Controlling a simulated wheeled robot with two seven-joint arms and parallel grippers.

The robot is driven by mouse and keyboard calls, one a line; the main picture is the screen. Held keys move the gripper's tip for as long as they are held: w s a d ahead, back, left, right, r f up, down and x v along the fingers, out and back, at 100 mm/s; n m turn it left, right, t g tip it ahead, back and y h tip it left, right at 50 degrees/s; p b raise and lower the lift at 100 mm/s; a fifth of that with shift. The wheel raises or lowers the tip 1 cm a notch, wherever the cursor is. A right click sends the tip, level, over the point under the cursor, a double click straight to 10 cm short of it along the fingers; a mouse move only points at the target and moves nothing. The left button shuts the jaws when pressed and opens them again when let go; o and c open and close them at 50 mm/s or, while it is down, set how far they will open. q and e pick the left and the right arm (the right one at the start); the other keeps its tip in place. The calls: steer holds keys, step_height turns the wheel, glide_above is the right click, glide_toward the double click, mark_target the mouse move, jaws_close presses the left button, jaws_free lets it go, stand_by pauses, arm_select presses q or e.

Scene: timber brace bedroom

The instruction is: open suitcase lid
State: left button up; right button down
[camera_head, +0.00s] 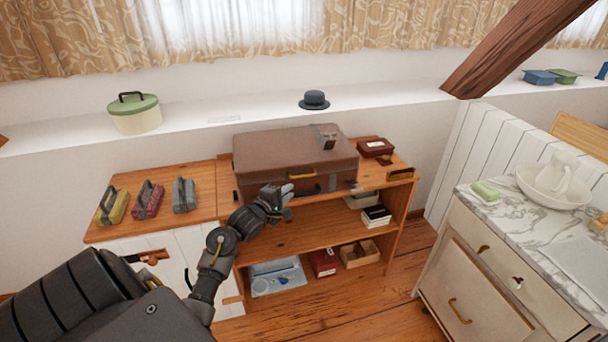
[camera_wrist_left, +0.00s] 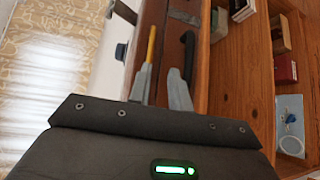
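The brown suitcase (camera_head: 285,147) lies flat with its lid closed on top of the wooden shelf unit. A brass-yellow bar (camera_head: 302,174) is on its front, with a black handle (camera_head: 310,191) below. The left wrist view shows the bar (camera_wrist_left: 151,45) and the handle (camera_wrist_left: 188,55) close beyond the fingers. My left gripper (camera_head: 286,191) is in front of the suitcase's front face, left of the bar. Its two grey fingers (camera_wrist_left: 160,88) are apart with nothing visible between them. I cannot tell whether they touch the suitcase. My right gripper is not in view.
A grey object (camera_head: 326,138) lies on the lid's right part. A dark red box (camera_head: 376,147) stands right of the suitcase. Several iron-like blocks (camera_head: 148,200) stand on the wooden top at left. A black hat (camera_head: 314,100) and a green-lidded tin (camera_head: 135,112) sit on the ledge behind.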

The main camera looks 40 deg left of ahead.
mark_target(303, 177)
arm_select(q)
steer(key=x, duration=0.3)
steer(key=r+x, duration=0.1)
steer(key=x, duration=0.6)
steer(key=shift+w+a+r, duration=0.15)
steer(key=shift+w+a, duration=0.05)
steer(key=shift+w, duration=0.25)
steer(key=shift+c, duration=0.4)
jaws_close()
